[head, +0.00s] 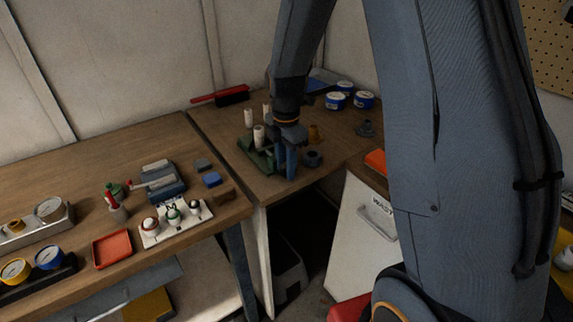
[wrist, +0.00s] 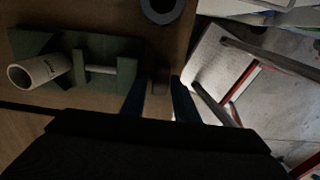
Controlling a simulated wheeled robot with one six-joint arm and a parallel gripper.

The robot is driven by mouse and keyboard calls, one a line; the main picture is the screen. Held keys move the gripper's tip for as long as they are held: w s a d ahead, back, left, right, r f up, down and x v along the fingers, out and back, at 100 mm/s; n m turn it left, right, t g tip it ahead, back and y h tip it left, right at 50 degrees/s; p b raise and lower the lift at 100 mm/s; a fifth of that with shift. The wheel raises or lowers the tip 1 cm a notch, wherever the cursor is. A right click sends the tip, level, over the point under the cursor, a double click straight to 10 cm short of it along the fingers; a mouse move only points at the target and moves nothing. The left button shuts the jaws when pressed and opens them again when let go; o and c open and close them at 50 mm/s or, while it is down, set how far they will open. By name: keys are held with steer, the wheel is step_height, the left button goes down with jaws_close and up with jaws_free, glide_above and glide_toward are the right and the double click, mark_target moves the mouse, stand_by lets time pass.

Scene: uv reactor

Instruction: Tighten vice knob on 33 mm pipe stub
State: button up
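The green vice (head: 262,160) stands near the front edge of the back bench. It also shows at the left in the wrist view (wrist: 92,47), with a grey screw bar across its gap. A white pipe stub (head: 259,137) stands at the vice; in the wrist view the stub (wrist: 40,72) looks tilted. My gripper (head: 291,172) points down just right of the vice. In the wrist view its two blue fingers (wrist: 159,98) are apart. A small grey-brown piece, perhaps the vice knob (wrist: 160,86), shows between them; contact cannot be told.
A dark ring (head: 312,158) lies right of my gripper. Two more pale stubs (head: 249,118) stand behind the vice, and blue-white tubs (head: 364,99) are at the back. A white bin (head: 365,235) stands below the bench's right end. The left bench holds gauges and a red tray (head: 112,249).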

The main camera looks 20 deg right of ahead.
jaws_close()
steer(key=shift+d+y, duration=0.2)
steer(key=shift+y, duration=0.5)
steer(key=shift+w+f+g+y+b, duration=0.1)
steer(key=shift+g+y+b, duration=0.3)
steer(key=shift+y, duration=0.4)
jaws_free()
